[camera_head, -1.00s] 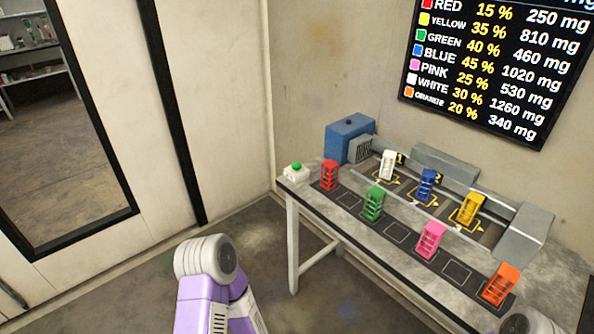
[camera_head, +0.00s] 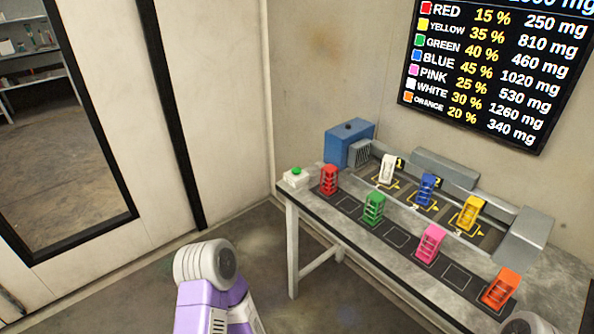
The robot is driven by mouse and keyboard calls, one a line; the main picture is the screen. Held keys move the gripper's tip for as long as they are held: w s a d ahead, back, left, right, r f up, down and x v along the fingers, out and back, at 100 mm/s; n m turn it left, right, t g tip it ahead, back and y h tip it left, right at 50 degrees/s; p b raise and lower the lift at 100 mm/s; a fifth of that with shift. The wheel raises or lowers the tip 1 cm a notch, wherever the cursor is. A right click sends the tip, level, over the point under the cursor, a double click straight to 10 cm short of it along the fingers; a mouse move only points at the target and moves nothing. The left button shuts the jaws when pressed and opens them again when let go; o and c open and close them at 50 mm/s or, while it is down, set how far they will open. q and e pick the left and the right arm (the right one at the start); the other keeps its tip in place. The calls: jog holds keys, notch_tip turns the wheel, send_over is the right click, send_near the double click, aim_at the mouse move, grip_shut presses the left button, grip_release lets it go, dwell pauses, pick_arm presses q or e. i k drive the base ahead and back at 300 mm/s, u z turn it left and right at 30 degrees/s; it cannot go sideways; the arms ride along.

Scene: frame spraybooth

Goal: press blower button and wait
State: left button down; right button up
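The blower button is a green button (camera_head: 296,171) on a small white box (camera_head: 295,179) at the left corner of the table. The blue blower (camera_head: 348,142) with a grey grille stands behind it against the wall. White, blue and yellow frames (camera_head: 387,169) stand on yellow-marked spots in the bay at the back. Red, green, pink and orange frames (camera_head: 329,180) stand along the front row. My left arm shows at the bottom centre, well away from the button; its gripper is not visible. Only a bit of my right arm shows at the bottom right.
The grey table (camera_head: 310,196) runs from the centre to the lower right. A black wall board (camera_head: 480,75) lists colours, percentages and milligrams. Several dark marked spots in the front row are empty. Floor to the left of the table is clear, with a dark-framed opening (camera_head: 60,130) beyond.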

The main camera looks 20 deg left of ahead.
aim_at(296, 171)
jog(key=k, duration=1.35)
jog(key=u, duration=0.65)
jog(key=i, duration=1)
jog(key=u, duration=0.35)
jog(key=i, duration=1.2)
jog(key=z, duration=1.3)
jog(key=i, duration=0.55)
jog(key=z, duration=0.6)
